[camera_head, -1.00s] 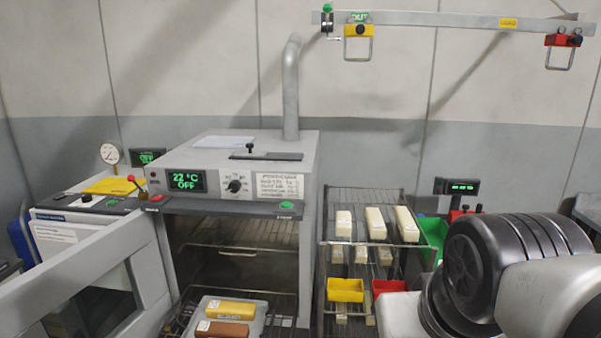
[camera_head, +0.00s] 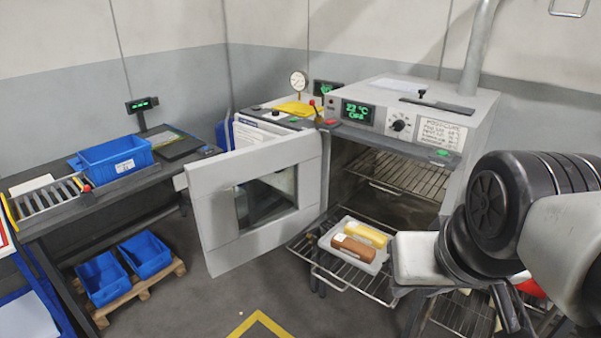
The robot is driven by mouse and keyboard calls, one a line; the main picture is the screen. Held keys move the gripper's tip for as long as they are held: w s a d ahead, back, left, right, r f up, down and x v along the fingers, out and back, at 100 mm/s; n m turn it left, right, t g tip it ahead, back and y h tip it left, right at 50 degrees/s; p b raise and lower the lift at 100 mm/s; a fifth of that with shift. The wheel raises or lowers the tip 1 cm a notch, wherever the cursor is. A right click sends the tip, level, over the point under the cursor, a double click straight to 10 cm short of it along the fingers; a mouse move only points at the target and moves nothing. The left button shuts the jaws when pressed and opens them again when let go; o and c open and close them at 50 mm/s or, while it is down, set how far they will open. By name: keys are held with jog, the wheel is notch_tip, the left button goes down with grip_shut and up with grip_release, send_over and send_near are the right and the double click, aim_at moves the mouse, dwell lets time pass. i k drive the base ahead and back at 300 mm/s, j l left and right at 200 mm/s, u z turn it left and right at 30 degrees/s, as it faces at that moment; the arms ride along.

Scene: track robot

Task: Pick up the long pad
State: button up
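My arm reaches in from the right edge, and its gripper does not show. No piece can be named the long pad with certainty. A yellow block (camera_head: 366,234) and a brown block (camera_head: 353,248) lie side by side in a pale shallow tray (camera_head: 336,259). The tray rests on a wire shelf (camera_head: 345,280) pulled out in front of the open oven (camera_head: 478,112). My arm is to the right of the tray, apart from both blocks.
The oven door (camera_head: 215,225) stands open to the left. A dark bench (camera_head: 120,185) with a blue bin (camera_head: 115,156) is at the left. Blue crates (camera_head: 146,254) sit on a pallet (camera_head: 140,291) on the floor. The middle floor is clear.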

aim_at(358, 250)
jog(key=u, duration=0.3)
jog(key=z, duration=0.3)
jog(key=i+l+u, duration=0.15)
jog(key=l, duration=0.2)
jog(key=l+u, duration=0.15)
jog(key=l, duration=0.2)
jog(key=k, duration=0.6)
jog(key=z, duration=0.35)
jog(key=i+j+z, duration=0.15)
jog(key=z, duration=0.15)
jog(key=i+j+z, duration=0.15)
jog(key=j+z, duration=0.15)
jog(key=i+j+z, duration=0.1)
jog(key=j+z, duration=0.2)
jog(key=i+j, duration=0.1)
jog(key=j, duration=0.3)
jog(key=i+j+z, duration=0.15)
jog(key=j, duration=0.65)
jog(key=z, duration=0.05)
